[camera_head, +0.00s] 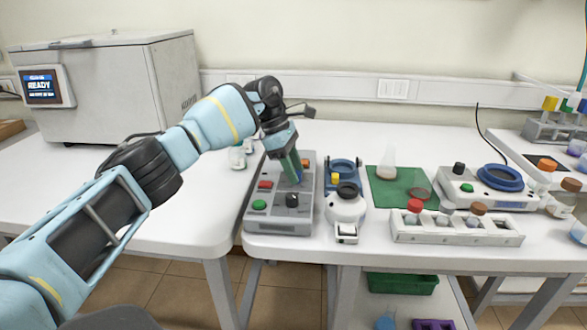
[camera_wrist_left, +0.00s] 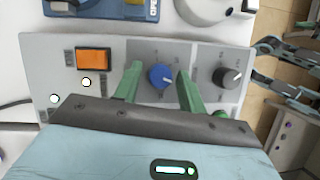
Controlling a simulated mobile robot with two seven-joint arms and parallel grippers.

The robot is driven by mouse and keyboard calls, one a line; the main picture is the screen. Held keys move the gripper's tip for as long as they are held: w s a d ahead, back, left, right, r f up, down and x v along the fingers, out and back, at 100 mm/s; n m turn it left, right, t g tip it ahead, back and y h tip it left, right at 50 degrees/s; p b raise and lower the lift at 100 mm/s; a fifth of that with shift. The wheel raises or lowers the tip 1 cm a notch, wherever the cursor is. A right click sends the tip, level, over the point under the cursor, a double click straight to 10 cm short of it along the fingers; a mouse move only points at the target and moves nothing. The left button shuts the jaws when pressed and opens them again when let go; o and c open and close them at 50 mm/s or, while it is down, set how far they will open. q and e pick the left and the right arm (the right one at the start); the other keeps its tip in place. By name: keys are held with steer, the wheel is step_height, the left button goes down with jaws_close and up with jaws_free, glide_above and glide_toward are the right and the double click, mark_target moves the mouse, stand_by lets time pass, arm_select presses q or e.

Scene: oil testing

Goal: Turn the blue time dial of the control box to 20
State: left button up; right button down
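The grey control box (camera_head: 308,215) stands at the left end of the middle table. My left gripper (camera_head: 296,180) reaches down over it and hides the blue time dial in the head view. In the left wrist view the blue dial (camera_wrist_left: 159,77) sits on a dark panel of the control box (camera_wrist_left: 60,50). The green fingers of my left gripper (camera_wrist_left: 159,84) stand on either side of the dial, with a visible gap on each side. The dial has a pale pointer mark; the scale numbers are too small to read. My right gripper does not show in the head view.
A black knob (camera_wrist_left: 231,76) is close beside the right finger, and an orange switch (camera_wrist_left: 93,61) lies to the left. Right of the box stand a white and blue device (camera_head: 345,205) and a bottle rack (camera_head: 450,234). Glass jars (camera_head: 238,157) stand behind left.

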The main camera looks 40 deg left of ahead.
mark_target(282, 179)
arm_select(q)
steer(key=shift+o, duration=0.6)
steer(key=v, duration=0.7)
steer(key=shift+r, duration=0.4)
steer(key=shift+s+a, duration=0.1)
steer(key=shift+a, duration=0.05)
